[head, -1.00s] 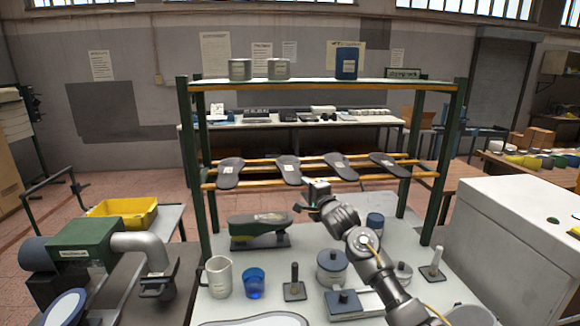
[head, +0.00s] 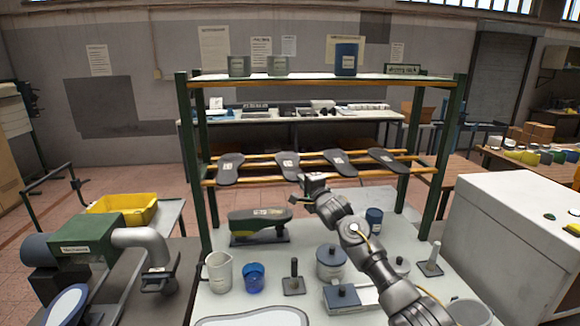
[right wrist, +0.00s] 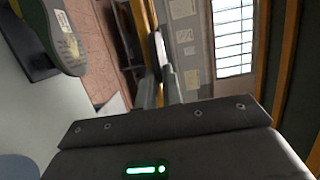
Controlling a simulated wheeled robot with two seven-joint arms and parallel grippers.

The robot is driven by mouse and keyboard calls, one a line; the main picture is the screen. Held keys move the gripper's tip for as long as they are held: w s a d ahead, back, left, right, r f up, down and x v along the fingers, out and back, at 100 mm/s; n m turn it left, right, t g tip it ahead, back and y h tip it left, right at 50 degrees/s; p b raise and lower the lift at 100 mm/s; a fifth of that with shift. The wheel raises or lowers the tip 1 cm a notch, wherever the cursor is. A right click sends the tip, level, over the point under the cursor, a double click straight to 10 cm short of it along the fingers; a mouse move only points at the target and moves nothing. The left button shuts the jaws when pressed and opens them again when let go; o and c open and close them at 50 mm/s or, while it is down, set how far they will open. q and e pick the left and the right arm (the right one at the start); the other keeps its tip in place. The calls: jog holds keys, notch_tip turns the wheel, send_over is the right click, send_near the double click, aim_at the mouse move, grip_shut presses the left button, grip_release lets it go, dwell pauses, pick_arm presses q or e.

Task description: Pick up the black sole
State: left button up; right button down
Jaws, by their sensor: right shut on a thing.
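Several black soles lie on the slanted wooden rails of the green-posted rack. The black sole second from left (head: 288,165) has a pale label, and its near end reaches down to my right gripper. My right gripper (head: 302,189) comes up to it from the right and is shut at that near end. The sole still rests along the rails. My left gripper is not in view.
Other soles lie left (head: 230,168) and right (head: 340,163) on the rails (head: 262,179). A green and black shoe last (head: 258,224) stands below on the grey table, near a mug (head: 218,272), a blue cup (head: 254,278) and a lidded pot (head: 331,262). Rack posts (head: 441,160) flank the space.

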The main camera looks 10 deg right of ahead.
jog(key=s+a+r+b, duration=0.2)
jog(key=s+r+b, duration=0.4)
jog(key=s+r, duration=0.7)
jog(key=shift+s, duration=0.45)
jog(key=shift+a, duration=0.15)
